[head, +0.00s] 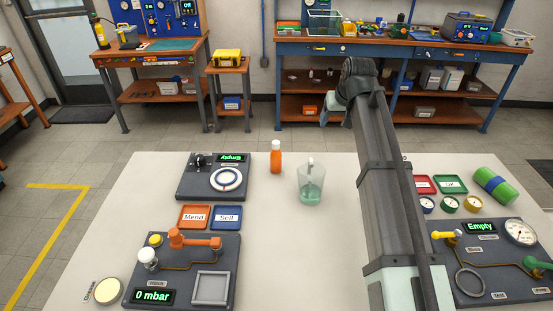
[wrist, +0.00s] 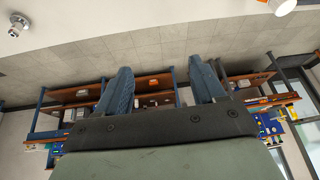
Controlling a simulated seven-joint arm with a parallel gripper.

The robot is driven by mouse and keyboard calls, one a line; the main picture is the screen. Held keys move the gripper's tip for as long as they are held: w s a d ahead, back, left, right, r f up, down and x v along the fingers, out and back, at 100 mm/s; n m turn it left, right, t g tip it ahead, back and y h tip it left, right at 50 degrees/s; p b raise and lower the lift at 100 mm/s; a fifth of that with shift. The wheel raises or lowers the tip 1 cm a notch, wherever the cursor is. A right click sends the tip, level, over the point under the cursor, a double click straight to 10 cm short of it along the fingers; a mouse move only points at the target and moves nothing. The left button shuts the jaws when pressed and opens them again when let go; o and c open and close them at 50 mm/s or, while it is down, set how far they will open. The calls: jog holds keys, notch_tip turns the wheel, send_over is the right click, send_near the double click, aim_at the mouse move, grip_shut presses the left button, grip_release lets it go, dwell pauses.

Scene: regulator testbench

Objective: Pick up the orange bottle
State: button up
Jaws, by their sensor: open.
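The orange bottle (head: 275,160) stands upright on the white table, with a white cap, left of a clear glass beaker (head: 311,188). In the wrist view, a white cap with a bit of orange at the top right edge appears to be the bottle (wrist: 282,6), cut off by the frame. My gripper (wrist: 168,85) is open, its two blue fingers apart with nothing between them. In the head view, my arm reaches up over the table, right of the bottle and beaker; the fingers cannot be made out there.
A dial device (head: 215,177), Mend and Sell trays (head: 194,217) and a gauge panel (head: 181,270) lie on the left. Another panel (head: 490,262), small gauges and a green cylinder (head: 493,186) lie on the right. The table in front of the bottle is clear.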

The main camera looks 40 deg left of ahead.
aim_at(275, 148)
jog(key=s+a+r+n, duration=0.1)
jog(key=s+a, duration=0.3)
jog(key=s, duration=0.3)
jog(key=s+a+n, duration=0.2)
jog(key=s+a, duration=0.2)
jog(key=s, duration=0.4)
jog(key=shift+g, duration=0.4)
jog(key=x, duration=0.7)
jog(key=shift+w+a, duration=0.15)
jog(key=shift+a, duration=0.05)
jog(key=shift+x, duration=3.15)
jog(key=shift+d, duration=0.1)
jog(key=c, duration=1.2)
